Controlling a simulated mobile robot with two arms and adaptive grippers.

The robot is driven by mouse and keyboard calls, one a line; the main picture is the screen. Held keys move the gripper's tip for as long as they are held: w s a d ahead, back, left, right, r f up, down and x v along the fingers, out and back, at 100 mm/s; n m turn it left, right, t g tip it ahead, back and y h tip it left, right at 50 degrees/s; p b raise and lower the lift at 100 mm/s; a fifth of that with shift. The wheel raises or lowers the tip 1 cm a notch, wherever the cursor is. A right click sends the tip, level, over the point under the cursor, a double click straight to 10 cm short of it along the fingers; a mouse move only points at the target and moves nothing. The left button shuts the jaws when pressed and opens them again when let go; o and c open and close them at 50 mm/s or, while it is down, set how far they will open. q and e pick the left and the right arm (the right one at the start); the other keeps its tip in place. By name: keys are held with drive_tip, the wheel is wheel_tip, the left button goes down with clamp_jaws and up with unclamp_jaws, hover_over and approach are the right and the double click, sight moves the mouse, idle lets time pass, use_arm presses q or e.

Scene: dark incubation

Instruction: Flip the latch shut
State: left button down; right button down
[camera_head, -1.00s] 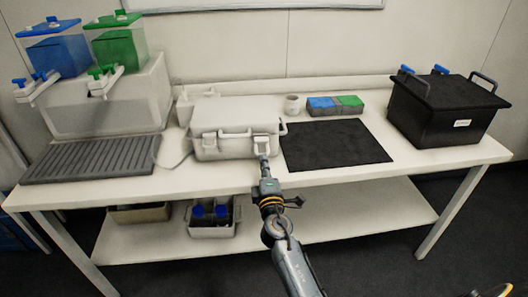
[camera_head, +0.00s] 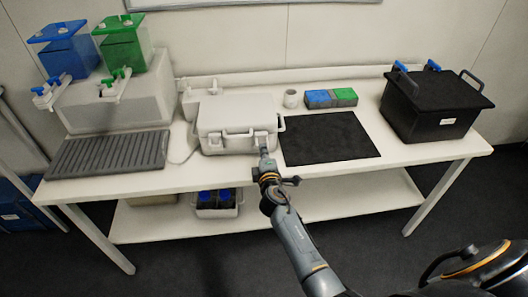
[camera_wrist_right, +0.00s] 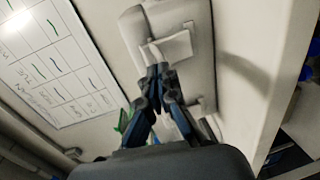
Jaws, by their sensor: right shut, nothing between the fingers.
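The white case (camera_head: 238,108) sits shut-lidded on the bench, with a handle and two latches on its front. The right-hand latch (camera_head: 261,139) is just above the tip of my right gripper (camera_head: 265,153). In the right wrist view, a pale latch flap (camera_wrist_right: 168,47) stands at the case's side, just beyond the closed fingertips of that gripper (camera_wrist_right: 159,69). I cannot tell whether they touch it, or how far the flap is turned. The other latch (camera_head: 214,147) is at the case's left front. My right gripper is shut and empty. My left gripper is not in view.
A black mat (camera_head: 330,138) lies right of the case, and a grooved grey tray (camera_head: 105,156) lies left. A black box (camera_head: 436,108) stands at the right. Blue and green blocks (camera_head: 331,98) and a cup (camera_head: 291,98) are behind the mat.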

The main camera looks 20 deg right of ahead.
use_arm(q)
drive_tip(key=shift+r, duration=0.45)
use_arm(e)
drive_tip(key=shift+w+d+r, duration=0.1)
drive_tip(key=shift+w+r, duration=0.25)
drive_tip(key=shift+w, duration=0.05)
